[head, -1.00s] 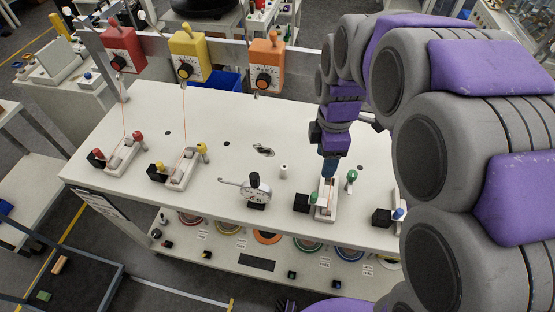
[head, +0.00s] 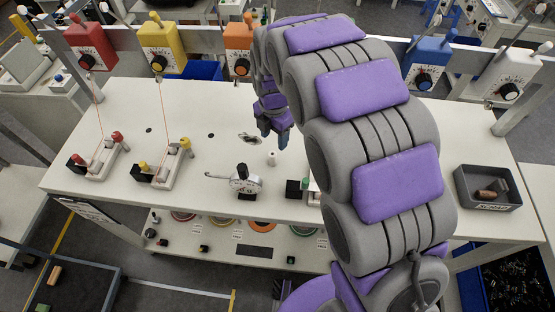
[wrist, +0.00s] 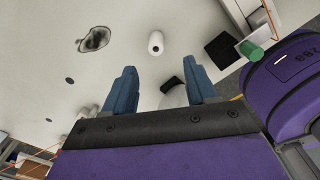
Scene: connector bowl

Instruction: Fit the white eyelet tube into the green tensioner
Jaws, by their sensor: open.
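The white eyelet tube (head: 271,158) stands upright on the white table. In the wrist view the tube (wrist: 155,43) shows its dark hole, just beyond and roughly midway between my fingertips. My gripper (head: 274,136) has blue fingers, spread apart and empty in the wrist view (wrist: 159,70); it is close to the tube, not around it. The green tensioner is mostly hidden behind my arm in the head view, where only an edge of its pale base (head: 313,191) shows. Its green knob (wrist: 250,51) shows at the right of the wrist view.
A dial gauge (head: 246,185) stands left of the tensioner, and a black block (head: 293,188) sits beside the tensioner. Red (head: 98,160) and yellow (head: 165,165) tensioners stand at left with threads. A grey bin (head: 487,202) is at right. The table's middle left is mostly clear.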

